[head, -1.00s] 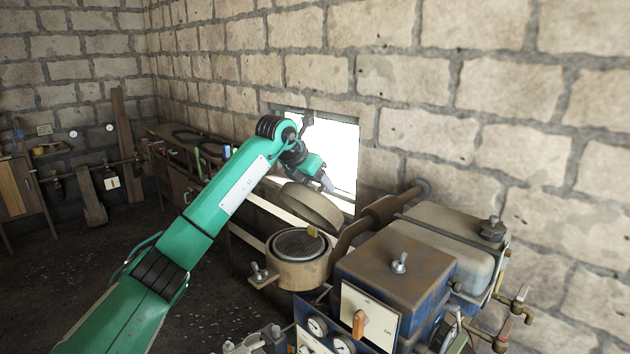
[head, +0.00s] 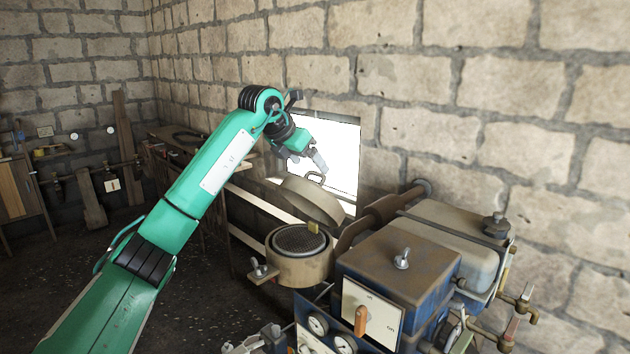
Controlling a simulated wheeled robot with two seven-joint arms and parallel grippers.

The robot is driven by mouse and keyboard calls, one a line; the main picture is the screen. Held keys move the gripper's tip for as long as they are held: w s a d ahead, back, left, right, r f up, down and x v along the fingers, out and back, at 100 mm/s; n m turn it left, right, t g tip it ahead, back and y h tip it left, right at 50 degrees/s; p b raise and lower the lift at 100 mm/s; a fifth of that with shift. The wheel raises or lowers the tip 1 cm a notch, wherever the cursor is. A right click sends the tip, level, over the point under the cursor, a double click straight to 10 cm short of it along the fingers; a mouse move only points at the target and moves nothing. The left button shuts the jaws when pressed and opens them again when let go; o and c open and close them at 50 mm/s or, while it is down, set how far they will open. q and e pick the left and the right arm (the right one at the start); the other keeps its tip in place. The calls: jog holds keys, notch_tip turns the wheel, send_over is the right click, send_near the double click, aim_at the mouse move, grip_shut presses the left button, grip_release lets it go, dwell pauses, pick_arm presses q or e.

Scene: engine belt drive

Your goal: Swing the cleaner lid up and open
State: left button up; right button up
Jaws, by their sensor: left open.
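The cleaner lid (head: 313,203) is a round tan cap with a small handle (head: 316,177) on top. It is tilted up at the back right of the cleaner body (head: 299,266), whose round dark mesh (head: 298,239) shows uncovered. A small brass-coloured piece (head: 313,227) sits at the body's rim on the lid side. My left gripper (head: 320,163) is open, just above the lid's handle, with a gap showing between its fingertips and the lid. Nothing shows in its jaws. My right gripper is not in view.
A wing bolt on a bracket (head: 261,270) sticks out left of the cleaner body. The engine's blue and rusty box (head: 397,265), a switch panel (head: 368,314) and a brown exhaust pipe (head: 378,212) stand close on the right. A bright window opening (head: 335,150) lies behind.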

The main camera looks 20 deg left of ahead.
pick_arm(q)
jog(key=b+v, duration=0.2)
jog(key=v, duration=0.4)
jog(key=shift+b+v, duration=0.3)
jog(key=shift+v, duration=0.6)
jog(key=shift+c, duration=0.2)
